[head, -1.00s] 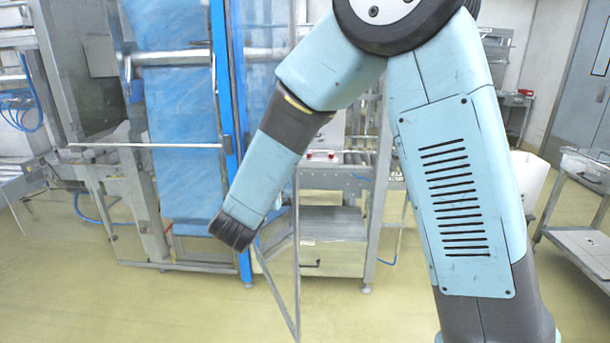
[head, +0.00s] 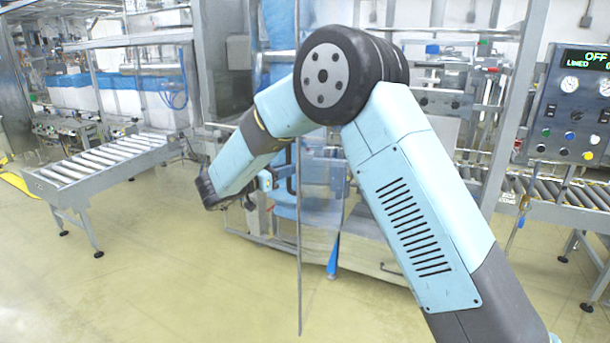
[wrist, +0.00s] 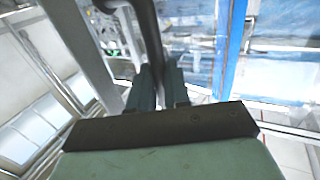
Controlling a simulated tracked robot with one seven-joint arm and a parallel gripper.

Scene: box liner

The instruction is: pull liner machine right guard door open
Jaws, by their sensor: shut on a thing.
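The liner machine (head: 385,250) stands ahead with a blue post, its foot (head: 333,262) showing low in the head view. The right guard door is a clear panel (head: 318,215) with a thin metal edge (head: 299,255). It stands swung out from the machine towards me, seen at a steep slant. My gripper (head: 262,182) is on the left side of the panel, partly hidden by my wrist. In the wrist view my gripper (wrist: 159,80) is shut on the dark bar handle (wrist: 147,30), which passes between its fingers. My arm hides part of the door and machine.
A roller conveyor (head: 105,165) stands at the left on legs. A control panel (head: 575,110) reading OFF and another roller conveyor (head: 570,190) are at the right. The pale floor (head: 190,280) in front is open.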

